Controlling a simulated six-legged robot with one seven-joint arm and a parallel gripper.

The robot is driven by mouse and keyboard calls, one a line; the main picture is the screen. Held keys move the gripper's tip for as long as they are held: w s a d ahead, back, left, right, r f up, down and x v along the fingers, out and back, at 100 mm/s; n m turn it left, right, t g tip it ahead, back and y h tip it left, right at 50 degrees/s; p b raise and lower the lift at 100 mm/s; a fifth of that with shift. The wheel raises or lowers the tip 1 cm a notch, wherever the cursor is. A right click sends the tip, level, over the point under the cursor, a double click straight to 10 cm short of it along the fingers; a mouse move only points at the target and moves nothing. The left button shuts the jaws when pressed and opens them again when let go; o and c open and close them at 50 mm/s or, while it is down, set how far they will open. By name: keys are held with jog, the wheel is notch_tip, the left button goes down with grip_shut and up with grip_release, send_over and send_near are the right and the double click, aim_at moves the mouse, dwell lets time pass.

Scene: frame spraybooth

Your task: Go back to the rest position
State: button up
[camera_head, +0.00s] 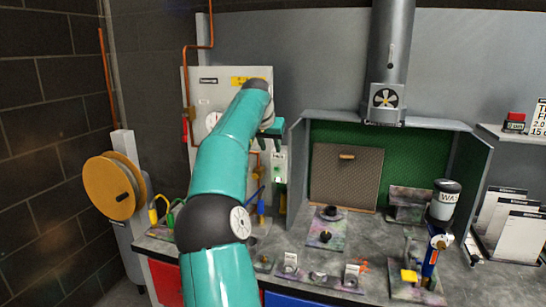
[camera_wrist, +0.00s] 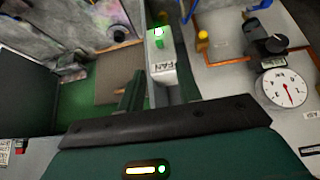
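My teal arm rises in the middle-left of the head view and bends forward at the top. My gripper (camera_head: 272,128) is raised above the bench, in front of the back wall near the booth's left edge. A pale switch box marked FAN (camera_wrist: 163,60), with a lit green button, appears just beyond my gripper in the wrist view. The box also shows below my gripper in the head view (camera_head: 280,166). I see no object held.
The spray booth (camera_head: 410,144) with a brown panel (camera_head: 346,176) stands right of my arm. A gauge (camera_wrist: 284,89) is on the wall panel. An orange reel (camera_head: 110,187) stands left.

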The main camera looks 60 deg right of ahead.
jog(key=v, duration=0.2)
jog(key=shift+a+r, duration=0.2)
jog(key=shift+r, duration=0.15)
jog(key=shift+a, duration=0.1)
